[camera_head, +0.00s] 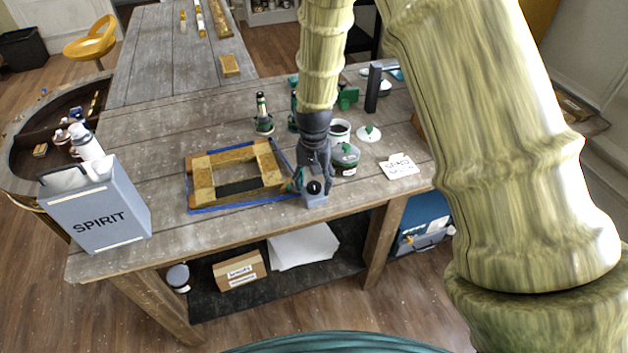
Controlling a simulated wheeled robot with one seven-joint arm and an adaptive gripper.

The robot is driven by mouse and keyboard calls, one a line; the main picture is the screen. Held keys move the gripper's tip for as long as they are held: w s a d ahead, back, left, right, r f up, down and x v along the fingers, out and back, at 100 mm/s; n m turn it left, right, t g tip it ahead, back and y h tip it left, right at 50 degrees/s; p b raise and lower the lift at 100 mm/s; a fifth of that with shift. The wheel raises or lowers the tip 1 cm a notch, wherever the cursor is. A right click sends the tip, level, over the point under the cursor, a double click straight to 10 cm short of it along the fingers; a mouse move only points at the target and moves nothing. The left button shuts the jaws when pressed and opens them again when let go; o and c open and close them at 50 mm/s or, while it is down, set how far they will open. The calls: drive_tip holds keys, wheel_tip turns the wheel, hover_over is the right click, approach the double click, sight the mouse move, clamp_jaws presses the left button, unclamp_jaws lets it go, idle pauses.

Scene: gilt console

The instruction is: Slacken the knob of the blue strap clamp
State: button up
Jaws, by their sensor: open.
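A wooden frame (203,180) lies on the grey bench with a blue strap (232,206) around its outside. At the frame's right corner is the grey-blue clamp body (315,200) with a dark round knob (314,187) facing the front. My dark gripper (314,176) points down from above at this corner, open, its fingers close around or just behind the knob. I cannot tell whether they touch it. The gripper hides the back of the clamp and part of the strap's corner.
A SPIRIT box (97,214) stands at the bench's left front. The bench (160,150) left of the frame is clear.

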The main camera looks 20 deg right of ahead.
drive_tip(key=shift+f, duration=0.45)
drive_tip(key=c, duration=1)
drive_tip(key=shift+c, duration=0.2)
